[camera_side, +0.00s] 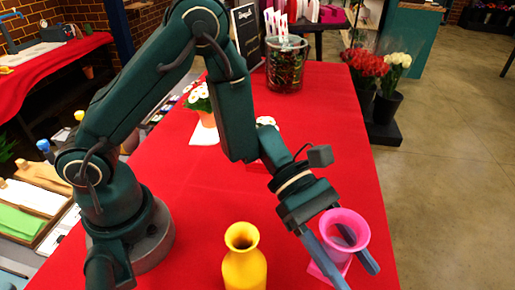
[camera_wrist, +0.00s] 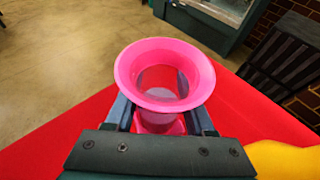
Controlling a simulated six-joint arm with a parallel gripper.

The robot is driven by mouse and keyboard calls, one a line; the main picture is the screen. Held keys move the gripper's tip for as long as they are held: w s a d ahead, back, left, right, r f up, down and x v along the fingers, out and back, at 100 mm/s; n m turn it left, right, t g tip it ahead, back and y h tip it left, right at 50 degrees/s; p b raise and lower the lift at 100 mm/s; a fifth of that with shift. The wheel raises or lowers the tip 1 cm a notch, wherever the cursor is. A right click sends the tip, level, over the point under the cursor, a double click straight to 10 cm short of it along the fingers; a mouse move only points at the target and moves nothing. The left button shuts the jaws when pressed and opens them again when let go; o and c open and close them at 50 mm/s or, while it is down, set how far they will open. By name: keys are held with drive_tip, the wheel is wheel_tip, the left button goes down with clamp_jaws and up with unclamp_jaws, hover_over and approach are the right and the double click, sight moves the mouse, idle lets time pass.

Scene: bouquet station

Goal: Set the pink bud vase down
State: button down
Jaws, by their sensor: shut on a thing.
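The pink bud vase (camera_side: 345,228) is upright near the right front edge of the red table, with its wide flared mouth facing up. A flat pink square (camera_side: 322,270) shows at its foot; I cannot tell if it is the vase's base or a separate pad. My gripper (camera_side: 357,274) is shut on the vase, one finger on each side. In the wrist view the vase's mouth (camera_wrist: 165,75) sits between the fingers (camera_wrist: 160,120). The fingers and the mouth hide its lower body, so I cannot tell whether it touches the table.
A yellow vase (camera_side: 244,262) stands to the left on the red table (camera_side: 330,120); its edge also shows in the wrist view (camera_wrist: 285,158). Buckets of red and white flowers (camera_side: 385,105) are beyond the right edge.

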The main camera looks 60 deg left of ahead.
drive_tip(key=shift+f, duration=2)
drive_tip(key=shift+c, duration=1.3)
unclamp_jaws()
drive_tip(key=shift+f, duration=0.1)
